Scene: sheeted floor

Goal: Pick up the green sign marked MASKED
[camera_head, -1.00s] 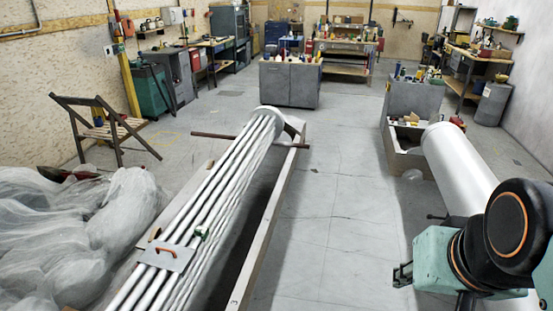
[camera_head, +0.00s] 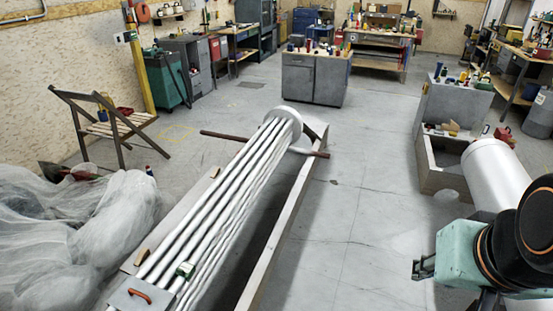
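No lettering is readable on either, so I cannot tell which is the sign marked MASKED. My arm, teal and black with orange rings, is at the lower right. A small dark end part that looks like my gripper (camera_head: 424,268) sticks out to its left, well apart from both pieces. Its fingers are too small to make out.
The long pipe bundle (camera_head: 222,195) lies in a trough with a raised edge (camera_head: 283,225). Sheeted heaps (camera_head: 75,230) and a folding chair (camera_head: 108,125) stand left. A grey cabinet (camera_head: 313,78) stands behind. Clear floor (camera_head: 365,210) lies between the trough and the white cylinder (camera_head: 495,173).

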